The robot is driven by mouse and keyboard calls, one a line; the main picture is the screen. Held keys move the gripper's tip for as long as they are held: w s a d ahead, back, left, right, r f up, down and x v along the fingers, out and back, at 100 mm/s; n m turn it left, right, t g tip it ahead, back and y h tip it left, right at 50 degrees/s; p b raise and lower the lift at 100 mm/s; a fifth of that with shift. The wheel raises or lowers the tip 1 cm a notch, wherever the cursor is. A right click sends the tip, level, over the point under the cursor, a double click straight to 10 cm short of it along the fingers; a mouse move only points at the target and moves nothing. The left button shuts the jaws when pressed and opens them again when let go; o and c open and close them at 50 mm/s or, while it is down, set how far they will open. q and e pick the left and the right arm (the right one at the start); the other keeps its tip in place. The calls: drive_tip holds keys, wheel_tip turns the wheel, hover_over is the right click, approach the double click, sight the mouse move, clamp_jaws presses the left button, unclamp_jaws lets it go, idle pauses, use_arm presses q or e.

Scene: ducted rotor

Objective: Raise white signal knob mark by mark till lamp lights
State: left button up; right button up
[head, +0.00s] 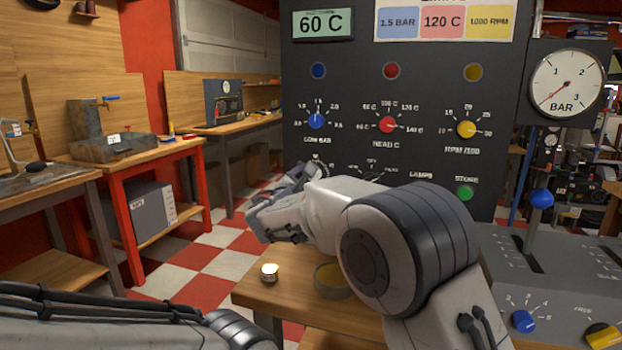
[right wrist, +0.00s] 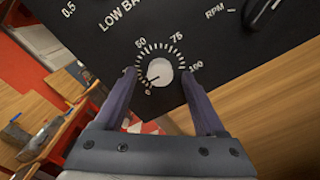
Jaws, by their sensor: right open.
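The white knob (right wrist: 160,72) is on the black panel (right wrist: 100,45) in the right wrist view, inside a ring of tick marks numbered 0, 50, 75 and 100. Its dark pointer line aims to the lower left, near the 0 end. My right gripper (right wrist: 161,74) is open, with one finger on each side of the knob and gaps visible. In the head view my right arm hides the knob. Blue (head: 319,70), red (head: 391,70) and yellow (head: 472,72) lamps sit high on the panel; none clearly glows. My left gripper is out of view.
Blue (head: 316,121), red (head: 388,124) and yellow (head: 466,129) knobs and a green button (head: 464,193) are on the panel. A display (head: 323,24) reads 60 C. A BAR gauge (head: 566,83) is at right.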

drive_tip(key=shift+w+d, duration=0.1)
drive_tip(key=shift+w, duration=0.25)
clamp_jaws()
drive_tip(key=m+b, duration=0.1)
drive_tip(key=b, duration=0.1)
drive_tip(key=m+b, duration=0.1)
drive_tip(key=b, duration=0.1)
drive_tip(key=shift+f, duration=0.3)
drive_tip(key=shift+r, duration=0.25)
unclamp_jaws()
drive_tip(key=shift+s+b, duration=0.15)
drive_tip(key=shift+b, duration=0.15)
